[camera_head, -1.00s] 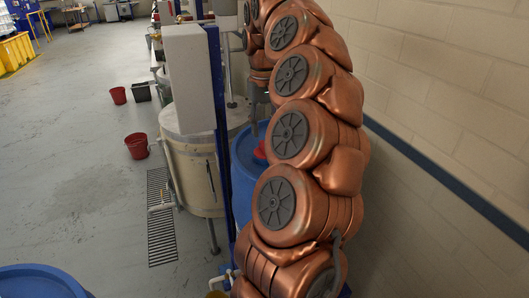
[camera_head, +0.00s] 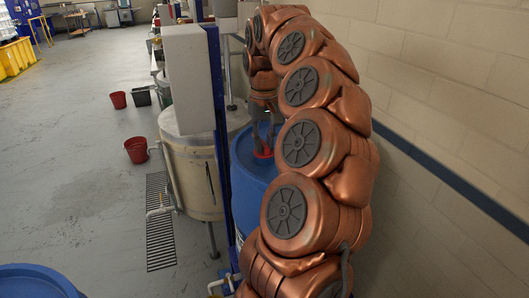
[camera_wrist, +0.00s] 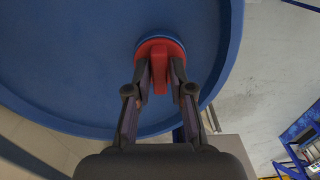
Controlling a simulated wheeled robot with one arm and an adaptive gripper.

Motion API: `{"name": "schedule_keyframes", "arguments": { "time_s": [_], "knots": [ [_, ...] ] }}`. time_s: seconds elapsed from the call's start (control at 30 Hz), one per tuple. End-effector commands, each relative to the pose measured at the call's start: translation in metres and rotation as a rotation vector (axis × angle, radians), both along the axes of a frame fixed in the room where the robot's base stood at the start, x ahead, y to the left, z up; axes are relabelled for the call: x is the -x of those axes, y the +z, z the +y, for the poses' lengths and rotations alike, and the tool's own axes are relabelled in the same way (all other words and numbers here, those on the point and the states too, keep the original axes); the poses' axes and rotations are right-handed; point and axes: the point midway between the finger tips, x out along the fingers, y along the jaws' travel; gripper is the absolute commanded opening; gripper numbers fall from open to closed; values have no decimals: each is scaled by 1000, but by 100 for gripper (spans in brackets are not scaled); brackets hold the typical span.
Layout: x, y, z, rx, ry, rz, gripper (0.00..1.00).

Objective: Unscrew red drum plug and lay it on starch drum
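The red drum plug (camera_wrist: 160,68) sits in the lid of a blue starch drum (camera_wrist: 70,60), near the rim, with a blue ring around its far side. It has a raised bar across its middle. My gripper (camera_wrist: 160,73) is over the plug, its two fingers on either side of the bar, with what look like narrow gaps between. It appears open; contact is hard to judge. In the head view, my gripper (camera_head: 264,142) points down at the plug (camera_head: 263,153) on the blue drum (camera_head: 243,183), partly hidden behind my arm.
A beige tank (camera_head: 192,175) and a blue post with a grey box (camera_head: 187,75) stand left of the drum. A wall (camera_head: 450,90) runs along the right. Red buckets (camera_head: 136,150) stand on the open floor at left. Another blue drum (camera_head: 35,282) is at lower left.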

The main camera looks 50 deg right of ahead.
Motion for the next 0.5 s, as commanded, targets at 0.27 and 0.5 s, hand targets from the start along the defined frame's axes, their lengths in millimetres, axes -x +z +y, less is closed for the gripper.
{"name": "schedule_keyframes", "arguments": {
  "time_s": [0.27, 0.5],
  "knots": [
    [0, 0, 0, 0, 0, 0, 0],
    [0, 1, 0, 0, 28, 0, 0]
  ]
}}
